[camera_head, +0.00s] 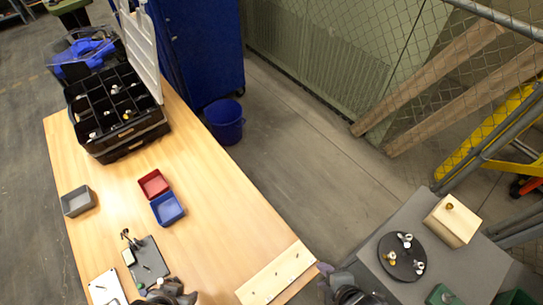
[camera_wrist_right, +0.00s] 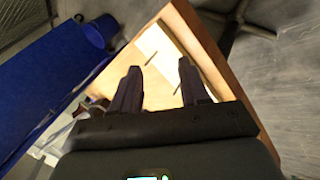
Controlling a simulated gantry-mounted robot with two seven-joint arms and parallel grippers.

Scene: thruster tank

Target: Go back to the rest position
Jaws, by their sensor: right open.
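My right gripper (camera_head: 326,276) is at the bottom of the head view, off the right edge of the wooden table (camera_head: 215,215) and near the pale board (camera_head: 275,278) at that table's corner. In the right wrist view my right gripper (camera_wrist_right: 159,70) has its two fingers spread apart with nothing between them. The board and table corner show beyond the fingers. My left gripper (camera_head: 172,292) seems to be the dark shape at the bottom edge of the head view. It is cut off, and its jaws cannot be made out.
On the table are a black compartment organizer (camera_head: 125,142), grey (camera_head: 77,202), red (camera_head: 153,184) and blue (camera_head: 167,208) trays, and a dark plate stand (camera_head: 150,262). A grey table (camera_head: 475,275) at right holds a black disc (camera_head: 402,268) and wooden box (camera_head: 452,222). A blue bucket (camera_head: 226,121) stands on the floor.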

